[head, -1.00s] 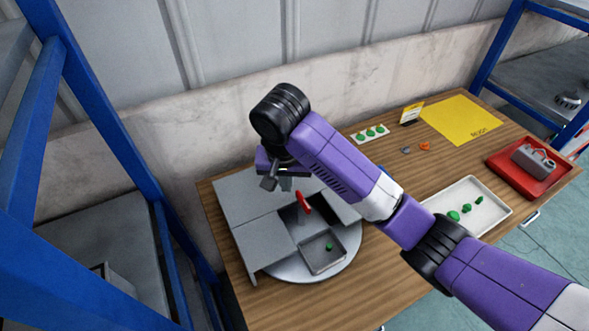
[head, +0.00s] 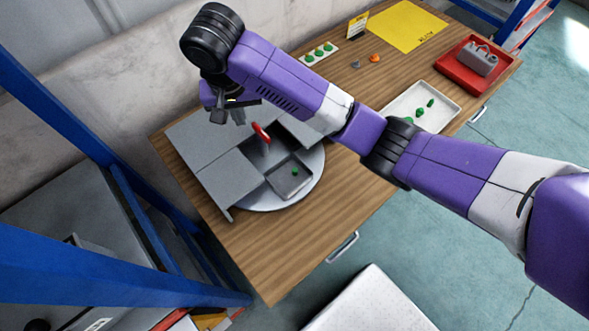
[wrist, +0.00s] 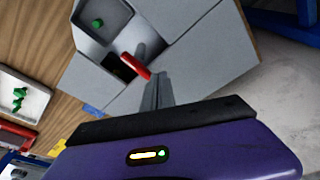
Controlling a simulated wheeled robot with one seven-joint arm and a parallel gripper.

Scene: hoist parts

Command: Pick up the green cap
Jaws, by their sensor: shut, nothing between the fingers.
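A small green piece (head: 295,172) lies in the grey square tray (head: 280,188) on the round turntable; it also shows in the wrist view (wrist: 97,23). Several more green pieces (head: 420,112) lie in a white tray (head: 452,95), and several round green ones (head: 319,53) sit on a white strip. Which of these is the cap I cannot tell for sure. My gripper (head: 232,118) is shut and empty above the grey covers, left of the red handle (head: 261,133). In the wrist view its fingers (wrist: 157,95) are together, well apart from the green piece.
Grey cover panels (head: 222,178) surround the tray on the turntable (head: 313,170). The red handle stands close by my fingers. A red tray (head: 500,68) with a grey part and a yellow mat (head: 408,27) lie farther off. A blue rack stands left. The table's front is clear.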

